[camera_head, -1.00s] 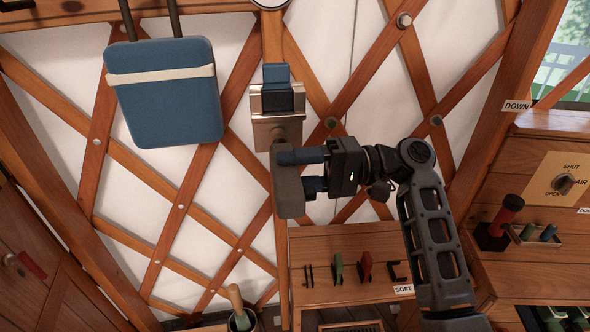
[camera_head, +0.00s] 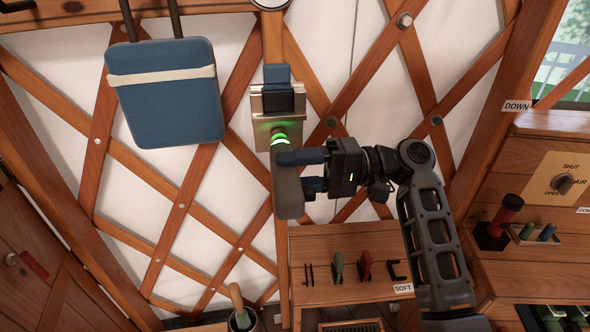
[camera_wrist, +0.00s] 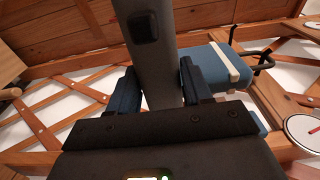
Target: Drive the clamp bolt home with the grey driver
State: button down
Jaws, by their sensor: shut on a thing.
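My gripper (camera_head: 296,171) is shut on the grey driver (camera_head: 288,200), which stands roughly upright between the fingers. In the wrist view the driver (camera_wrist: 160,75) runs between the two blue-padded fingers. The driver's upper end is just below a metal clamp plate (camera_head: 262,105) with a dark blue block on it, fixed to the lattice. A green light ring (camera_head: 281,138) glows at the plate's lower part, right above the driver. The clamp bolt itself is hidden, and I cannot tell how deep it sits.
A blue padded bag (camera_head: 165,105) hangs to the left of the clamp. Below is a wooden bench (camera_head: 325,243) with green and red driver handles (camera_head: 364,265) and a "SOFT" label. A shelf with a red-handled tool (camera_head: 506,213) stands at the right. A pot (camera_head: 242,319) is low down.

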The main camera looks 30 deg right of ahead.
aim_at(302, 200)
jog(key=shift+s+a+p, duration=0.2)
jog(key=shift+s+a, duration=0.2)
jog(key=shift+s, duration=0.4)
jog(key=shift+s+a+p, duration=0.2)
jog(key=shift+s+a, duration=0.15)
jog(key=shift+s, duration=0.5)
jog(key=shift+s+a+p, duration=0.2)
jog(key=shift+s+a, duration=0.2)
jog(key=shift+s, duration=0.4)
jog(key=shift+s+a, duration=0.3)
jog(key=shift+s, duration=0.3)
jog(key=s+a, duration=0.4)
jog(key=s, duration=0.5)
jog(key=shift+a, duration=0.25)
